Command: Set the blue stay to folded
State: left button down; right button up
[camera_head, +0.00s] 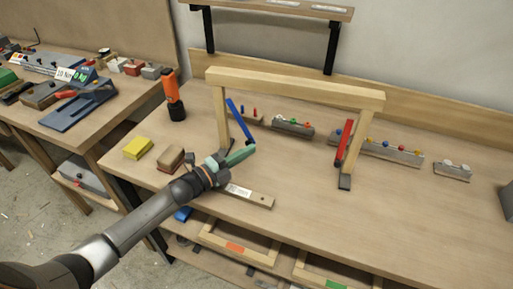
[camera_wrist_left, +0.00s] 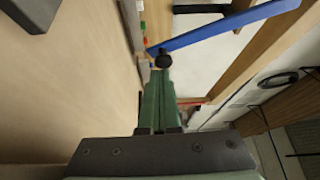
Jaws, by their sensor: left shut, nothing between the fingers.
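The blue stay (camera_head: 238,120) is a thin bar on the left post of a wooden frame (camera_head: 295,88). It slants from upper left down to the right, with its lower end near my left gripper (camera_head: 249,151). In the left wrist view the blue stay (camera_wrist_left: 225,28) crosses the top, with a dark round knob (camera_wrist_left: 163,60) at its near end. My left gripper (camera_wrist_left: 158,82) is shut and empty, its green fingers together. Its tips are close to the knob; I cannot tell whether they touch. My right gripper is not in view.
A red stay (camera_head: 344,142) sits at the frame's right post. Behind are several blocks with coloured knobs (camera_head: 293,126). An orange and black tool (camera_head: 173,96), a yellow block (camera_head: 138,148) and a brown block (camera_head: 171,158) stand at left. The bench front right is clear.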

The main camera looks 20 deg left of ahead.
pick_arm(q)
jog(key=a, duration=0.2)
jog(key=shift+s+a+f+m, duration=0.1)
jog(key=shift+a+f+m, duration=0.2)
jog(key=shift+f, duration=0.1)
jog(key=b+v, duration=0.1)
jog(key=v, duration=1.1)
jog(key=shift+s+a+r, duration=0.15)
jog(key=shift+s+r, duration=0.05)
